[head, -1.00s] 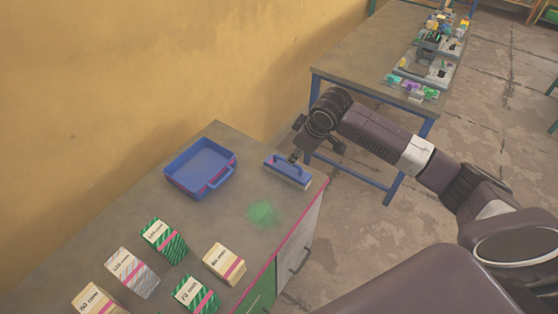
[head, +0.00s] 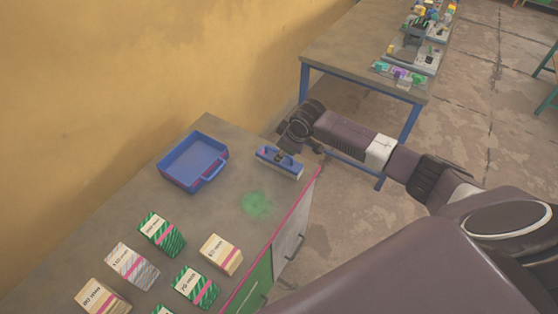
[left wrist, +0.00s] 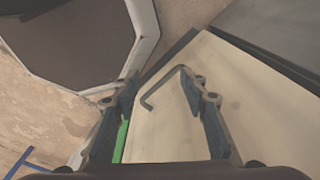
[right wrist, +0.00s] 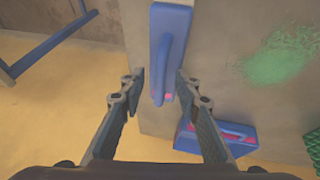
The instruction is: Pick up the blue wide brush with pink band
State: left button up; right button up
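The blue wide brush (head: 279,163) lies near the far right corner of the worktop, with a blue top and pale bristles. My right gripper (head: 287,151) is over it in the head view. In the right wrist view, the brush's blue handle (right wrist: 161,70) reaches between the two spread fingers of the right gripper (right wrist: 160,82), with gaps on both sides. A little pink shows by the handle's near end. My left gripper (left wrist: 160,80) is open and empty in its wrist view, in front of a pale panel with a hooked metal bar (left wrist: 162,88).
A blue tray (head: 181,180) with a handle stands left of the brush; it also shows in the right wrist view (right wrist: 240,140). Several labelled boxes (head: 221,254) stand nearer. A green powdery patch (head: 256,204) marks the worktop. A second table (head: 350,50) stands behind.

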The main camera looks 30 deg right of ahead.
pick_arm(q)
jog(key=shift+s+a, duration=0.15)
jog(key=shift+s, duration=0.25)
pick_arm(e)
grip_shut()
jog(key=shift+r, duration=0.1)
pick_arm(q)
jog(key=shift+f+b, duration=1.8)
jog(key=shift+f, duration=0.05)
pick_arm(e)
notch_tip(320, 180, up, 20)
jog(key=c, duration=0.7)
grip_release()
jog(key=shift+c, duration=0.2)
pick_arm(q)
jog(key=shift+r, duration=0.1)
pick_arm(e)
grip_shut()
